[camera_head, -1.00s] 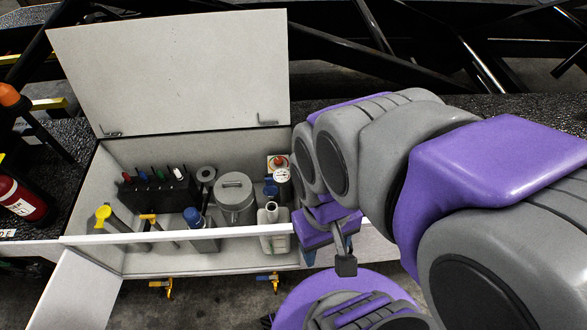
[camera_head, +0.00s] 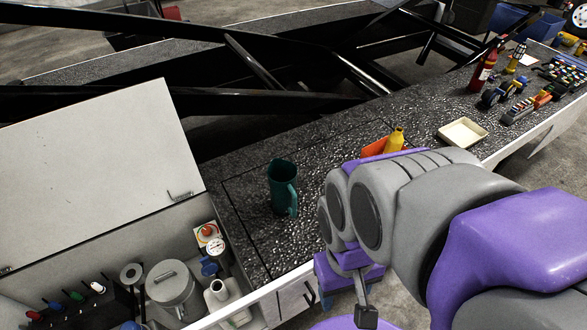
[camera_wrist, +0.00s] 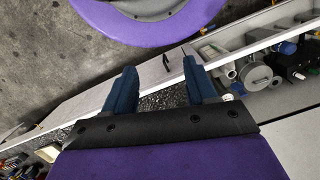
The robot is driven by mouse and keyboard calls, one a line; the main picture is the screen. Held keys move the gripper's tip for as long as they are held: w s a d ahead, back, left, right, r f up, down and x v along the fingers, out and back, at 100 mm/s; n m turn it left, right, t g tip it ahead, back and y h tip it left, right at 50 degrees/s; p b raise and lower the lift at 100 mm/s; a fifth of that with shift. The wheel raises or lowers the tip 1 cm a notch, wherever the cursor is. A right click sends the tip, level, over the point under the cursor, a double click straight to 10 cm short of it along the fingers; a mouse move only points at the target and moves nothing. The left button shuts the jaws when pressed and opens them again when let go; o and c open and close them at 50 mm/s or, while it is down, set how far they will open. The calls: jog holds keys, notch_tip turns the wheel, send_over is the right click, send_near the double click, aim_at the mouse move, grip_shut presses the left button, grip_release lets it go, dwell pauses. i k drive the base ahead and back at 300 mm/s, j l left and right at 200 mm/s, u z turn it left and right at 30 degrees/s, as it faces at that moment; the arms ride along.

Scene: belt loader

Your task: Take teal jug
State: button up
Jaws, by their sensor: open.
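The teal jug (camera_head: 283,188) stands upright on the dark speckled top (camera_head: 240,195) of the loader, its handle on the right side. It is to the left of my arm in the head view. My gripper (camera_wrist: 162,78) shows in the wrist view with its two blue fingers apart and nothing between them. In the head view the fingertips are mostly hidden behind or below my wrist. The jug cannot be made out in the wrist view.
An open compartment with a raised lid (camera_head: 95,180) holds a grey canister (camera_head: 172,285) and a pale bottle (camera_head: 220,292) at the lower left. A yellow bottle (camera_head: 395,141), a cream tray (camera_head: 462,133) and a red extinguisher (camera_head: 484,70) are farther right. The top around the jug is clear.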

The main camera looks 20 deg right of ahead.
aim_at(281, 174)
jog(key=i+l, duration=0.15)
jog(key=l, duration=0.2)
jog(key=i+l, duration=0.1)
jog(key=l, duration=0.3)
jog(key=i+l+u, duration=0.1)
jog(key=l, duration=0.25)
jog(key=i+l, duration=0.15)
jog(key=l, duration=0.2)
jog(key=i+l, duration=0.1)
jog(key=l, duration=0.3)
jog(key=i+l+u, duration=0.1)
jog(key=u, duration=1.45)
